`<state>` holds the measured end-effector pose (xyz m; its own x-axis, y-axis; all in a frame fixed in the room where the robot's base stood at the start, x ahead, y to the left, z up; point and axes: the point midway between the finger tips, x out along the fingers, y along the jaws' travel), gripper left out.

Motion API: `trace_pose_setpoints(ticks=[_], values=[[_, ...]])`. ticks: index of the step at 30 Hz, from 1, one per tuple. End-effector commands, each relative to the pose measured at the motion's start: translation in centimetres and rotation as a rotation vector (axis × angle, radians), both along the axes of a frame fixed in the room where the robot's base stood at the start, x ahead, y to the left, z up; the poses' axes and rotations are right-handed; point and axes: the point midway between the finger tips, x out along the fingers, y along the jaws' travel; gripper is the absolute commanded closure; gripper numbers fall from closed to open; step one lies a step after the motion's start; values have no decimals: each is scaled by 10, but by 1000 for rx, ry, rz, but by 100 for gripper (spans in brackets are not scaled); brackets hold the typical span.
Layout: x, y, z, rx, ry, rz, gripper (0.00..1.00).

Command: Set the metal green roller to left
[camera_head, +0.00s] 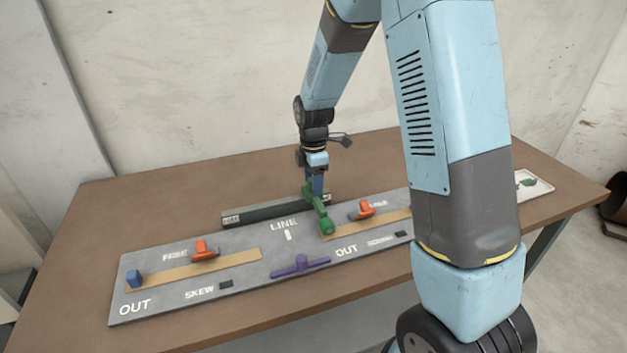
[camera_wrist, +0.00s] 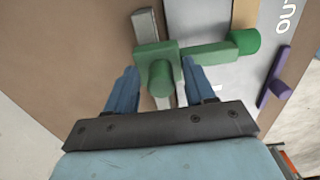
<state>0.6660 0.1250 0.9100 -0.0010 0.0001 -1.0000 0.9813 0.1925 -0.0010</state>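The green roller part (camera_head: 321,214) sits at the right part of a dark metal bar (camera_head: 262,212) along the back of the grey panel. In the wrist view it shows as a green block (camera_wrist: 187,54) with a rounded upright knob and a side arm ending in a cylinder. A pale metal strip (camera_wrist: 146,25) passes beneath the block. My gripper (camera_wrist: 160,68) is open, its two blue fingers on either side of the green knob with visible gaps. In the head view my gripper (camera_head: 316,182) points down over the green part.
A pale tray (camera_head: 543,187) lies far right. The brown tabletop (camera_head: 130,215) is clear at back left.

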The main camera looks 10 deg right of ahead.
Motion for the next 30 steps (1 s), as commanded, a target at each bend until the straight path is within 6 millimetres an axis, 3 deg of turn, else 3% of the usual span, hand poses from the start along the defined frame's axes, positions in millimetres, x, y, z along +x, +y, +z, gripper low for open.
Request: trace_pose_setpoints(ticks=[2,17,30], values=[[0,0,0,0,0,0,53],[0,0,0,0,-1,0,100],[1,-2,1,-1,-2,-6,100]])
